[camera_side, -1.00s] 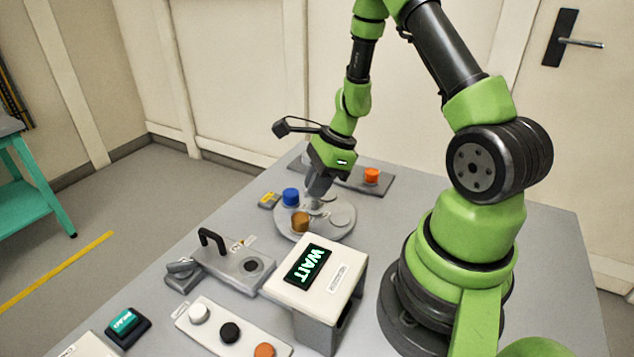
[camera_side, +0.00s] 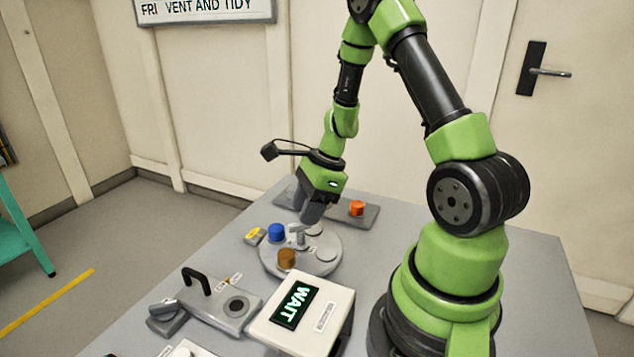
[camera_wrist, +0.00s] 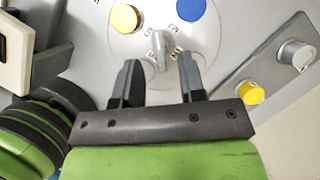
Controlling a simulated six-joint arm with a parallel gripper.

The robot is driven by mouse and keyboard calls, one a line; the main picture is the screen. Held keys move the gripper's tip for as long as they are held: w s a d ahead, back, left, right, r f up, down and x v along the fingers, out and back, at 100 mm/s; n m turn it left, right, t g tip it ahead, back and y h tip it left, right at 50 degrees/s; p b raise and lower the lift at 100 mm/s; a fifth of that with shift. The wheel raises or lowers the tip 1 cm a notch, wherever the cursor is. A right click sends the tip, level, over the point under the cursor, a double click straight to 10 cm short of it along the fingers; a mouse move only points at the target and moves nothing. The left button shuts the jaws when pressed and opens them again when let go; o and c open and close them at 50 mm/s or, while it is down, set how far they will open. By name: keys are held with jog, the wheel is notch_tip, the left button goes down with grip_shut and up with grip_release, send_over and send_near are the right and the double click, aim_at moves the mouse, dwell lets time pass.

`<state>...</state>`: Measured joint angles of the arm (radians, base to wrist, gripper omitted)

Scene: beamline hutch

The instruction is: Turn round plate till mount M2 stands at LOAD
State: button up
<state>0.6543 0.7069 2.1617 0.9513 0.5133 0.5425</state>
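The round grey plate (camera_side: 325,264) lies on the table and carries a blue cap (camera_side: 276,231), a brown cap (camera_side: 287,258) and a bare pale disc (camera_side: 322,254). A grey handle (camera_side: 297,235) stands at its middle. The wrist view shows the handle (camera_wrist: 161,48) with the gold-looking cap (camera_wrist: 126,18) and blue cap (camera_wrist: 191,10) beyond it. My gripper (camera_side: 308,216) is above the plate's far side, apart from the handle. Mount labels and a LOAD mark are not readable.
A grey strip (camera_side: 371,219) behind the plate bears an orange cap (camera_side: 357,208). A box with a lit WAIT display (camera_side: 297,305) stands in front. A block with a black handle (camera_side: 196,279) is front left. A small yellow-marked piece (camera_side: 255,236) sits left of the plate.

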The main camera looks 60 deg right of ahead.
jog(key=v, duration=0.7)
jog(key=shift+r, duration=0.2)
jog(key=shift+d, duration=0.1)
jog(key=s+a+r+n+t, duration=0.1)
jog(key=s+a+r+n, duration=0.2)
jog(key=a+r+n, duration=0.2)
jog(key=s+a+r+n+t, duration=0.1)
jog(key=s+a+r+n, duration=0.2)
jog(key=n, duration=0.7)
jog(key=s+a+r+n+t+h, duration=0.1)
jog(key=s+a+r+n+t, duration=0.1)
jog(key=a+r+n, duration=0.5)
jog(key=shift+s+a+r+n, duration=0.2)
jog(key=shift+s+a+n, duration=0.3)
jog(key=shift+s+a, duration=0.15)
